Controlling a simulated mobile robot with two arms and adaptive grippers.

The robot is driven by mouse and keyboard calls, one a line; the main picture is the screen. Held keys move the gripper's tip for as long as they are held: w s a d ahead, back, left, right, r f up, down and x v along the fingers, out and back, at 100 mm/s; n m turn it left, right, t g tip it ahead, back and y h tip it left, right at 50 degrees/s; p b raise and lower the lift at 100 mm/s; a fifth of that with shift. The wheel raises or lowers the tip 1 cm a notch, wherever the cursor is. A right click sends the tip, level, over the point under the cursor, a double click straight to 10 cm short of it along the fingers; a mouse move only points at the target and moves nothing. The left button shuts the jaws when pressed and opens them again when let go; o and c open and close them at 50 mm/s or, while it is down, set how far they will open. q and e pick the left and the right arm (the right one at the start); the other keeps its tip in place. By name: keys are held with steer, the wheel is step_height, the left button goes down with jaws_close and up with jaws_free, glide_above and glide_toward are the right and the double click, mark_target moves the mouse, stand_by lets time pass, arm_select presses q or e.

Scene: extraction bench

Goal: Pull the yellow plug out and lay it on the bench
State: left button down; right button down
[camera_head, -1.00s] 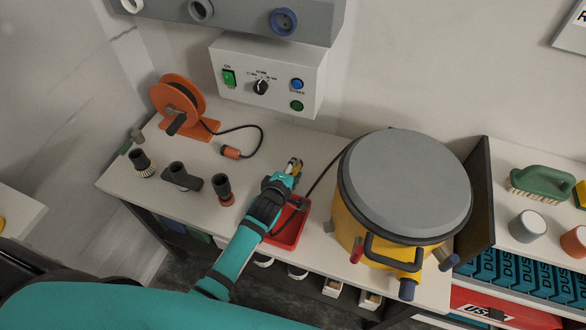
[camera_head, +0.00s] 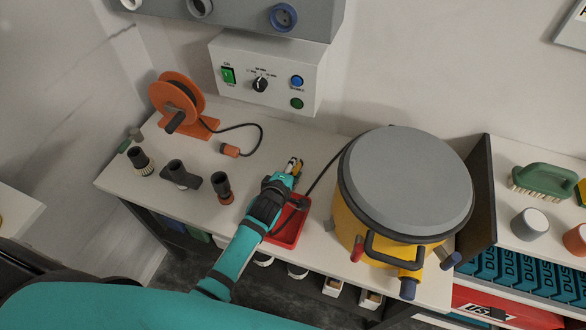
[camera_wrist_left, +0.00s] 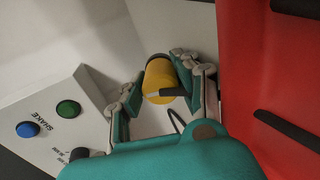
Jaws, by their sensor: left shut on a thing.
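The yellow plug (camera_wrist_left: 160,80) sits between the two fingers of my left gripper (camera_wrist_left: 158,92) in the left wrist view. The fingers are shut on its sides, and a dark cable shows beside it. In the head view my left gripper (camera_head: 287,176) is above the bench (camera_head: 318,147), at the back of the red tray (camera_head: 290,226). Only a small part of the plug shows there, and I cannot tell whether it sits in a socket. My right gripper is not in view.
The yellow drum with a grey lid (camera_head: 408,180) stands close on the right. Black nozzles (camera_head: 181,175) and an orange cable reel (camera_head: 177,103) stand on the left. A control box (camera_head: 266,76) is on the wall behind. Bare bench shows behind the gripper.

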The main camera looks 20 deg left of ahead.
arm_select(q)
steer(key=shift+s+f, duration=0.15)
steer(key=shift+f, duration=0.3)
steer(key=shift+s+f, duration=0.15)
steer(key=shift+f, duration=0.1)
steer(key=c, duration=0.9)
jaws_free()
steer(key=shift+s+f, duration=0.1)
steer(key=v, duration=0.5)
steer(key=r+v, duration=0.1)
steer(key=v, duration=0.4)
steer(key=shift+s+r, duration=0.25)
steer(key=shift+s, duration=0.1)
steer(key=shift+s+r, duration=0.15)
steer(key=shift+r, duration=0.2)
